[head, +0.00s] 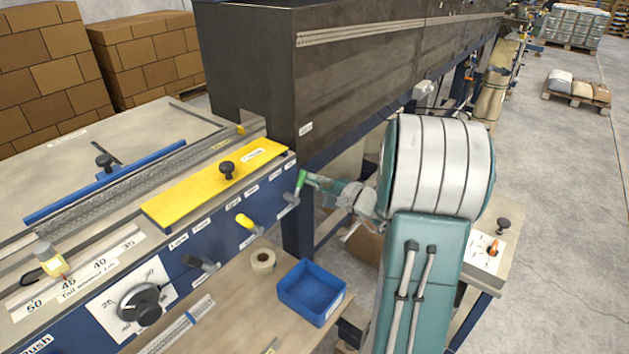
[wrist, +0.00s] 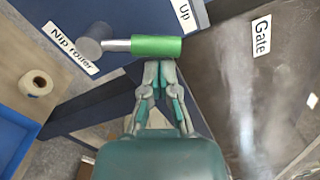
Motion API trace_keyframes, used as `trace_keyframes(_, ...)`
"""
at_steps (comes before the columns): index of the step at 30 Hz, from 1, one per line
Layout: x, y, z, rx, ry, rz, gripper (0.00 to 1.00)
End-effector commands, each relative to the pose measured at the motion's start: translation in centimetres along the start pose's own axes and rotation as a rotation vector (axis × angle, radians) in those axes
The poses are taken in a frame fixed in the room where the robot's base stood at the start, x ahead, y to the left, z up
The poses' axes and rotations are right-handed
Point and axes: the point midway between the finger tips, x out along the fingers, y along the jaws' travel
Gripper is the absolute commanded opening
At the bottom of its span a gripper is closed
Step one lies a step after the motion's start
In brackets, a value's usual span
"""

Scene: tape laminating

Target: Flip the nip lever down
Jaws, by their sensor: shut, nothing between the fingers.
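The nip lever has a green handle (head: 301,180) and stands raised from its grey hub on the blue front panel. In the wrist view the green handle (wrist: 156,46) lies across the picture, with the grey hub (wrist: 88,47) at its left beside the "Nip roller" label (wrist: 72,48). The "Up" label (wrist: 184,14) is just above the handle's right end. My gripper (wrist: 160,66) is shut and empty, its fingertips right at the handle's lower edge; I cannot tell whether they touch. In the head view my gripper (head: 312,181) reaches the handle from the right.
A yellow lever (head: 244,221) and a black lever (head: 198,262) are on the same panel. A blue bin (head: 312,292) and a tape roll (head: 263,261) sit on the lower shelf. A dark housing (head: 350,75) rises behind the lever. Open floor (head: 560,200) lies at right.

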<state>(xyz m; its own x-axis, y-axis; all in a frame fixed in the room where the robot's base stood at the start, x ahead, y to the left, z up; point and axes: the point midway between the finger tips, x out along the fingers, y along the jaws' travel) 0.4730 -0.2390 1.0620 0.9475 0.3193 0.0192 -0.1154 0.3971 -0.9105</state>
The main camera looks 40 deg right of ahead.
Motion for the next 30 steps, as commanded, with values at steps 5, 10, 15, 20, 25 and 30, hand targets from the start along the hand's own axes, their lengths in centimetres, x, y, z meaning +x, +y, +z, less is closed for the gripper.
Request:
trace_keyframes(5, 0.0, -0.1, 0.2, -0.033, 0.000, 0.002, 0.00)
trace_keyframes(10, 0.0, -0.2, 0.4, -0.069, 0.000, 0.003, 0.00)
trace_keyframes(15, 0.1, -0.3, 0.8, -0.129, -0.001, 0.006, 0.00)
trace_keyframes(20, 0.1, -0.4, 1.5, -0.230, -0.001, 0.011, 0.00)
trace_keyframes(25, 0.1, -0.5, 2.5, -0.382, -0.002, 0.018, 0.00)
trace_keyframes(30, 0.2, -0.4, 3.5, -0.543, -0.001, 0.027, 0.00)
